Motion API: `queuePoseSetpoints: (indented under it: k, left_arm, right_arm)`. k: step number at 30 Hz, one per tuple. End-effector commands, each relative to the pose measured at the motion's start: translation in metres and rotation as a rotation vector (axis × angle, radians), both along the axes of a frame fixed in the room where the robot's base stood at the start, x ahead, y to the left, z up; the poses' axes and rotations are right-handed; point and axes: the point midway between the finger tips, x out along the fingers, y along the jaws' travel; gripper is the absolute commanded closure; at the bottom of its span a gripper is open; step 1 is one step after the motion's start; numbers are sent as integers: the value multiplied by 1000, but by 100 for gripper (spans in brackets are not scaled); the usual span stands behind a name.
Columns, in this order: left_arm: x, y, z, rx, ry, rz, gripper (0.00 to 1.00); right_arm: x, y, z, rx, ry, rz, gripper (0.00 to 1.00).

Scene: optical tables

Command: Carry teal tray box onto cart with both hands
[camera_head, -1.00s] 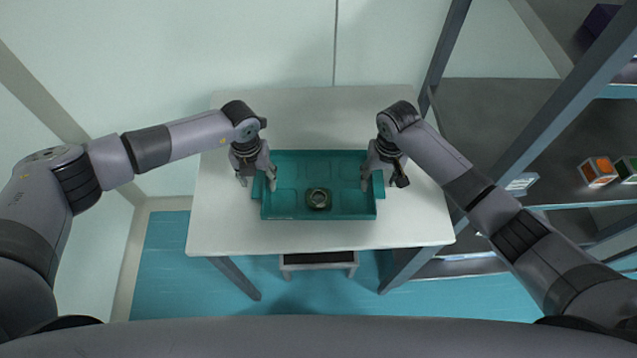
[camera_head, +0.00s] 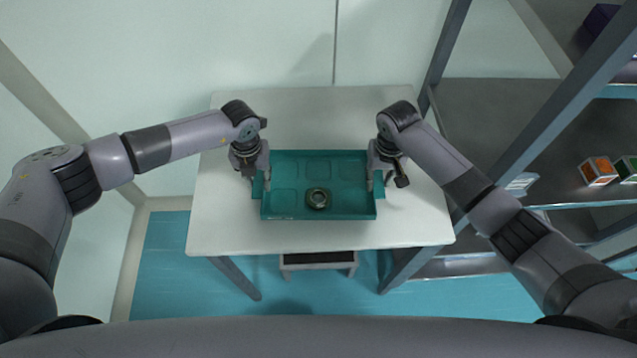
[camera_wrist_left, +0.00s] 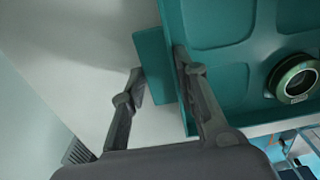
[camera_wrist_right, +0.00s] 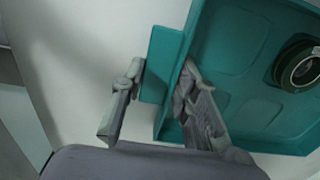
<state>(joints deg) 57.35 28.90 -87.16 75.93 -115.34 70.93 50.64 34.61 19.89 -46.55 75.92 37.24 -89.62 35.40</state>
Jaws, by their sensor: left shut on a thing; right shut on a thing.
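The teal tray box (camera_head: 345,211) rests on the white table, with shallow recesses in its floor. A dark green ring-shaped part (camera_head: 318,198) lies inside it near the front middle. My left gripper (camera_head: 262,182) is shut on the tray's left side tab; in the left wrist view its fingers (camera_wrist_left: 160,75) sit on both sides of the tab. My right gripper (camera_head: 378,184) is shut on the right side tab; in the right wrist view its fingers (camera_wrist_right: 160,78) straddle that tab. No cart can be made out for certain.
The white table (camera_head: 225,225) has bare top around the tray. A grey-framed shelf rack (camera_head: 470,110) stands close on the right, with an orange-faced cube (camera_head: 598,171) and a green-faced cube (camera_head: 627,168). A low stool-like object (camera_head: 318,260) shows below the table's front edge.

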Motion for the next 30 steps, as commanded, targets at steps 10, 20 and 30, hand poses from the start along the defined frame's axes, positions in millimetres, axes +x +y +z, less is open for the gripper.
queuePoseSetpoints:
  k: [10, 20, 30]
  left_arm:
    - [1, 1, 6, 1, -1, 1, 100]
    - [1, 1, 37, 1, -1, 1, 100]
    - [0, 1, 51, 2, 0, 1, 100]
  right_arm:
    - [0, 0, 6, -1, -1, 0, 100]
    - [0, -1, 37, -1, -1, -1, 100]
    - [0, -1, 51, -2, 0, -1, 100]
